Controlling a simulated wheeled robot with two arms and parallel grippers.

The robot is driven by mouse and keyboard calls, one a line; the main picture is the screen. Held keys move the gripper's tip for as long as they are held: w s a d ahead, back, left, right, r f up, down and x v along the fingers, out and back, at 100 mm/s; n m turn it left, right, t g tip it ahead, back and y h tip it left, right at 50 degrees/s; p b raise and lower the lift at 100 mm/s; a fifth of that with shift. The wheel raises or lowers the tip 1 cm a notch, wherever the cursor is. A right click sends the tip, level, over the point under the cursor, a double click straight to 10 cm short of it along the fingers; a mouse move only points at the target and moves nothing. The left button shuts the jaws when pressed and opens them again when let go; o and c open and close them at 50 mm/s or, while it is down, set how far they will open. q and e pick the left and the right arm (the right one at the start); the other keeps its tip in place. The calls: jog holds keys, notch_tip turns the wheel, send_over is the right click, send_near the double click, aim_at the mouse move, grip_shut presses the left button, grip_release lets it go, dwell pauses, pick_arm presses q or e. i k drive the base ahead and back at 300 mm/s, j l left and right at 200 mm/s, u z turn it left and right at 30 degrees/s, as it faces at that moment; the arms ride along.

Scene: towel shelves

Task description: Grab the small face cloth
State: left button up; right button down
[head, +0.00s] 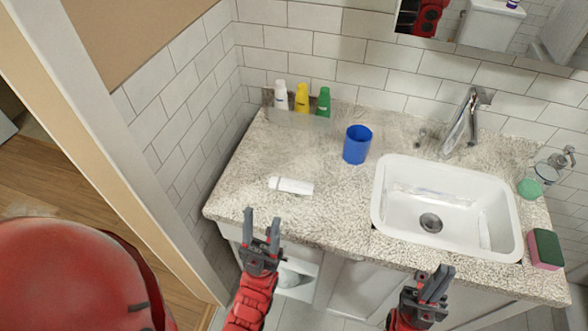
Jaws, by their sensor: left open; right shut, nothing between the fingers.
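I cannot make out a face cloth for certain in the head view. A pale, partly hidden shape (296,278) shows below the counter's front edge, behind my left gripper; I cannot tell whether it is cloth. My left gripper (261,226) is open and empty, pointing up in front of the counter's front edge at the left. My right gripper (433,285) is shut and empty, in front of the counter below the sink.
The speckled counter (310,150) holds a white tube-like item (291,186), a blue cup (357,144), three small bottles (302,97), a white sink (445,207) with a faucet (462,123), and a green-and-pink sponge (545,249). A tiled wall and door frame (110,170) bound the left.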

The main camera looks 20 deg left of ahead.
aim_at(281, 183)
jog(key=l+u, duration=0.2)
jog(key=u, duration=0.45)
